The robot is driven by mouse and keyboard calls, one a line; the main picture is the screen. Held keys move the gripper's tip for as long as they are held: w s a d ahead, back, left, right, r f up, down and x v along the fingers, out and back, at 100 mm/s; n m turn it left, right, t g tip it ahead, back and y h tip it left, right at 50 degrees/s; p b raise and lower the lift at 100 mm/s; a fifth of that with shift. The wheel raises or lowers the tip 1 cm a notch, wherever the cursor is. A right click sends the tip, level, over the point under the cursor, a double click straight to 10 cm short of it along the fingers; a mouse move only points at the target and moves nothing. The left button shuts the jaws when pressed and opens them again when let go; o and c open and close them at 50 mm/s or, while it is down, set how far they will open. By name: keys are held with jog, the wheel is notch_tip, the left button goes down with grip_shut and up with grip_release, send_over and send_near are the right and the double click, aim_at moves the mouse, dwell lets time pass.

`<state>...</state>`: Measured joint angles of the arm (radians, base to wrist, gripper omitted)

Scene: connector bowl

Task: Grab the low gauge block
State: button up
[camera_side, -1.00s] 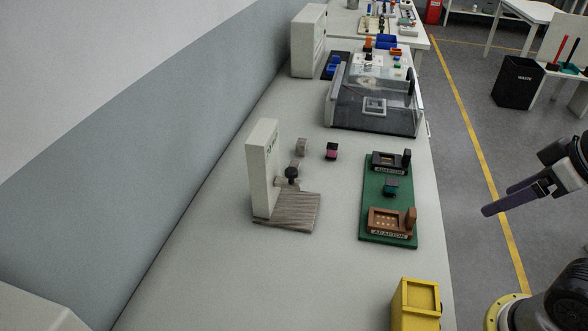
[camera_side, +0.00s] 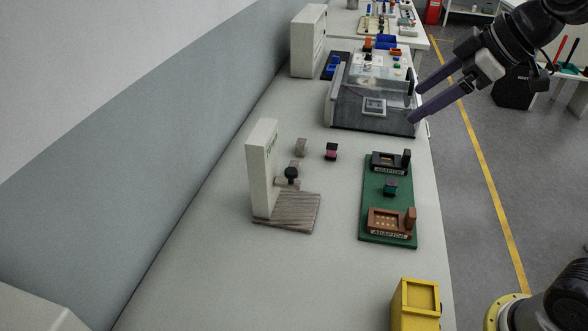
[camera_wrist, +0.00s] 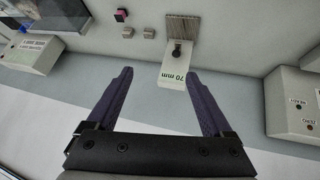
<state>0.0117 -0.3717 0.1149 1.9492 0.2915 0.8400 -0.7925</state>
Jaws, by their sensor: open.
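Two small grey-brown blocks stand near the upright white stand marked 70 mm (camera_wrist: 176,73). In the side view one block (camera_side: 301,147) is behind the stand, and the other (camera_side: 283,184) is partly hidden by a black knob (camera_side: 291,173). In the wrist view they show side by side, one on the left (camera_wrist: 127,32) and one on the right (camera_wrist: 148,33). I cannot tell for sure which is the low gauge block. My gripper (camera_side: 415,104) is open and empty, raised near the clear-covered case, well apart from both blocks. Its fingers also show in the wrist view (camera_wrist: 160,72).
A pink-and-black piece (camera_side: 331,150) sits right of the far block. A green adaptor board (camera_side: 371,205) lies to the right, a yellow bin (camera_side: 403,306) at the front. The clear-covered case (camera_side: 343,112) stands behind.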

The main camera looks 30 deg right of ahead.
jog(key=w+a+f+n+y, duration=0.1)
jog(key=w+f+n, duration=0.15)
jog(key=w, duration=1.05)
jog(key=g, duration=0.3)
send_over(294, 165)
jog(key=s+d, duration=0.3)
jog(key=shift+m+y, duration=0.3)
jog(key=shift+m, duration=0.15)
notch_tip(294, 165, down, 23)
jog(key=shift+r, duration=0.1)
jog(key=shift+x, duration=3.2)
jog(key=shift+w+a+r, duration=0.1)
jog(key=shift+w, duration=0.1)
jog(key=shift+c, duration=0.2)
jog(key=shift+r, duration=0.1)
grip_shut()
